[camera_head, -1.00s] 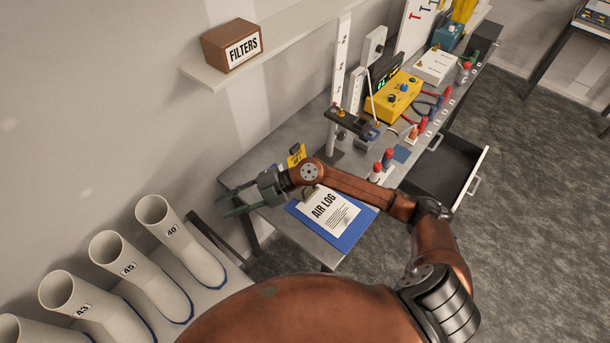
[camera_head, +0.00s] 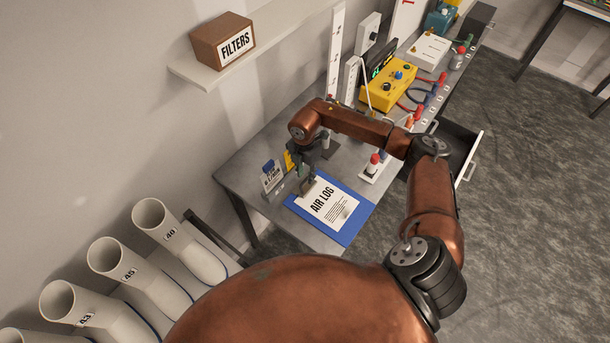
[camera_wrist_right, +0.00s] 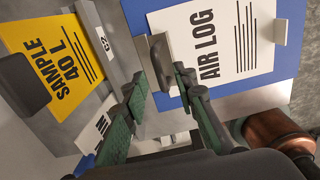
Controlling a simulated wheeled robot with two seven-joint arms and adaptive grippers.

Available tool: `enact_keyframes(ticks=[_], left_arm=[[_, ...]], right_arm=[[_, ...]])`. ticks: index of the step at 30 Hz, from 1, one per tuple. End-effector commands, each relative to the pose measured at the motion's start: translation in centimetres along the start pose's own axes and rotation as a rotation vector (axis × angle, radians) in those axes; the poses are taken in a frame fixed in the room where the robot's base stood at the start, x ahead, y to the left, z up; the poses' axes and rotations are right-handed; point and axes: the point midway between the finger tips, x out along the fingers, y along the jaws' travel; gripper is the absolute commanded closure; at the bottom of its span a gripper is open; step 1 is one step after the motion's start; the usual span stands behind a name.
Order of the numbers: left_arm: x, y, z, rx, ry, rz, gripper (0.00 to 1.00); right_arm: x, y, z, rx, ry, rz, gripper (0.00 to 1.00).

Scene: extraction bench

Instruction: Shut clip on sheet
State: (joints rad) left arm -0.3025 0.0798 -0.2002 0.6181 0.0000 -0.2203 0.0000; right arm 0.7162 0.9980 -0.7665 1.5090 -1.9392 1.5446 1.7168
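The white AIR LOG sheet (camera_head: 335,208) lies on a blue clipboard (camera_head: 350,234) at the bench's near left end. It shows in the right wrist view too (camera_wrist_right: 208,45). The grey metal clip (camera_wrist_right: 160,62) is at the sheet's top edge; whether its jaw presses on the paper I cannot tell. My right gripper (camera_head: 304,180) points down over the clip, which it partly hides. In the wrist view its two green-padded fingers (camera_wrist_right: 162,88) are apart, one on each side of the clip's near end. Contact is unclear. My left gripper is out of view.
A yellow SAMPLE 40 L card (camera_wrist_right: 48,58) stands close beside the gripper. A small labelled holder (camera_head: 271,177) is left of it. A shelf (camera_head: 205,75) juts from the wall.

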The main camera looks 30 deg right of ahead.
Motion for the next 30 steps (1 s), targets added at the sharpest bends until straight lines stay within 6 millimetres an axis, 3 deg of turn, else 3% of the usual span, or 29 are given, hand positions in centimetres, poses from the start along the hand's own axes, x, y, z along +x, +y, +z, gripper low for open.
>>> enact_keyframes(ticks=[6,14,25,30], left_arm=[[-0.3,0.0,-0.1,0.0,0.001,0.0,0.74],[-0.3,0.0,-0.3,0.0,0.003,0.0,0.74],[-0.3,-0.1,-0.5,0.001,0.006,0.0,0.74],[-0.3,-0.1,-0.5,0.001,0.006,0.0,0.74]], right_arm=[[1.6,0.1,-0.1,-0.002,0.001,0.0,0.74],[1.7,0.2,-0.2,-0.004,0.001,0.001,0.74],[1.7,0.2,-0.2,-0.005,0.001,0.001,1.0],[1.7,0.2,-0.2,-0.005,0.002,0.002,1.0]])
